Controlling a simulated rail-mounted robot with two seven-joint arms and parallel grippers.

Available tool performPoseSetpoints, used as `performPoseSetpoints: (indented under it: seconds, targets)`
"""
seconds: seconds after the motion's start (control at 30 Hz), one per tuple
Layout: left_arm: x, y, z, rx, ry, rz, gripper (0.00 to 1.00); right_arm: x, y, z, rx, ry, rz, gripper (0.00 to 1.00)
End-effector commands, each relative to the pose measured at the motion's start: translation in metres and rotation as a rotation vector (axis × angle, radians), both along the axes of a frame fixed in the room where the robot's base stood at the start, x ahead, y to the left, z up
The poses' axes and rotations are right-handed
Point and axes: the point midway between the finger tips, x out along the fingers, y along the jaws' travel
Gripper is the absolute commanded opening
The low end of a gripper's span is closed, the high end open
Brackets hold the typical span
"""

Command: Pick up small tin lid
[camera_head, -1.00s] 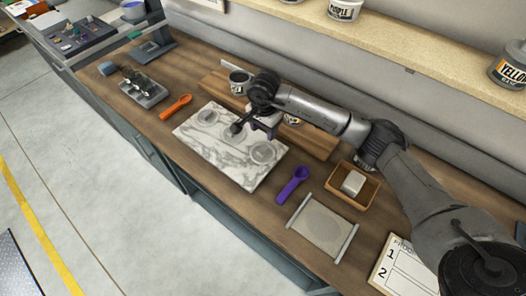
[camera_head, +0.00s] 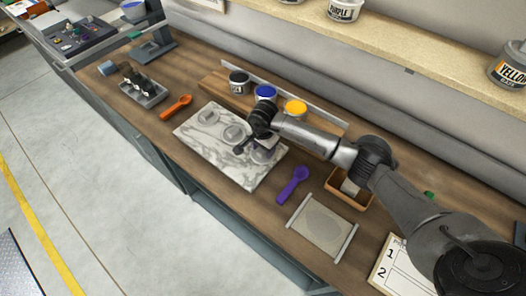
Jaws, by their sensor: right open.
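Several flat grey round pieces that look like tin lids lie in a row on the white marble slab (camera_head: 190,134). The far-left lid (camera_head: 208,116) and the middle lid (camera_head: 236,132) show clearly. The one at the right end is mostly hidden by my right gripper (camera_head: 259,153), which is open, low over that end of the slab. I cannot tell whether the fingers touch the lid. My left gripper is not in view.
Cans with black (camera_head: 238,77), blue (camera_head: 265,92) and yellow (camera_head: 296,107) tops stand behind the slab. An orange scoop (camera_head: 176,107) lies left, a purple scoop (camera_head: 293,184) right. A mesh tray (camera_head: 322,226) and wooden box (camera_head: 363,199) lie farther right.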

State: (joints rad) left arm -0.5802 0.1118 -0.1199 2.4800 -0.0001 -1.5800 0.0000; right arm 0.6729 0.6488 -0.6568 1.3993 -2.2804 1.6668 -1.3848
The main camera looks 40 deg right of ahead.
Motion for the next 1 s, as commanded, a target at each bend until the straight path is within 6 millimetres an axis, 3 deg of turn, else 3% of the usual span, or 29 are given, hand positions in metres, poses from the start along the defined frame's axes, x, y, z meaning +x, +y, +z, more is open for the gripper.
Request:
performPoseSetpoints:
  seconds: [0.27, 0.8, 1.0]
  targets:
    - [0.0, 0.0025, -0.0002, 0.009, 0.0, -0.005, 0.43, 0.0002, -0.0002, -0.0019, -0.001, -0.001, 0.0, 0.55]
    - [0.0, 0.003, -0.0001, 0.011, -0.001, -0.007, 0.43, 0.0002, -0.0004, -0.0015, -0.001, 0.0, 0.0, 0.04]
    - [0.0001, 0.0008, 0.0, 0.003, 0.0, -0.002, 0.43, 0.0003, -0.0004, -0.0013, -0.001, -0.001, -0.001, 0.01]
